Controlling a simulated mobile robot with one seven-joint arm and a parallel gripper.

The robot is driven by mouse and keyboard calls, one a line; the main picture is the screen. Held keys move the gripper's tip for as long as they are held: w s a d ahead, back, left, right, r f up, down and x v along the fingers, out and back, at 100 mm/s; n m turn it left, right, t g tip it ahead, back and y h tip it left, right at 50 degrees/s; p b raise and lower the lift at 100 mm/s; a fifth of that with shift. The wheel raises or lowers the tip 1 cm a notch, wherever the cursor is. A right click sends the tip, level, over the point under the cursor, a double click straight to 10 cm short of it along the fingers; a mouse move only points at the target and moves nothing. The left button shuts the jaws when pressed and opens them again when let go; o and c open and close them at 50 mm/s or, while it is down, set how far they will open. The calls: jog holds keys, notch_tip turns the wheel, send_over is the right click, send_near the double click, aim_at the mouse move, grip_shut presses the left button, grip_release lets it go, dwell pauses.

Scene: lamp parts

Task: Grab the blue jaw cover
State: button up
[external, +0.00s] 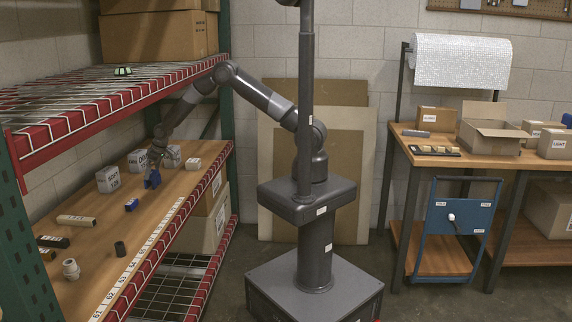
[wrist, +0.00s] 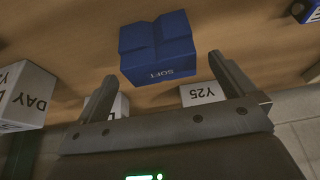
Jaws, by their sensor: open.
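The blue jaw cover (wrist: 157,48), a notched block marked SOFT, lies on the wooden shelf board in the wrist view. In the external view a blue piece (external: 152,181) that appears to be it sits just below my gripper (external: 156,166). In the wrist view my gripper (wrist: 166,88) is open, its two dark fingers spread and empty. The jaw cover shows beyond the fingertips, roughly centred between them and apart from them. A second blue piece (external: 131,205) lies closer to the shelf's front; a blue piece also shows at the wrist view's top right corner (wrist: 307,11).
A cream cylinder (external: 76,220) and dark parts lie farther left. The upper rack (external: 110,85) overhangs the shelf. Bare board lies around the blue pieces.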

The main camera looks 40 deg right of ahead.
aim_at(152, 173)
jog(key=shift+x, duration=2.4)
jog(key=shift+c, duration=0.4)
jog(key=c, duration=0.9)
jog(key=shift+c, duration=0.3)
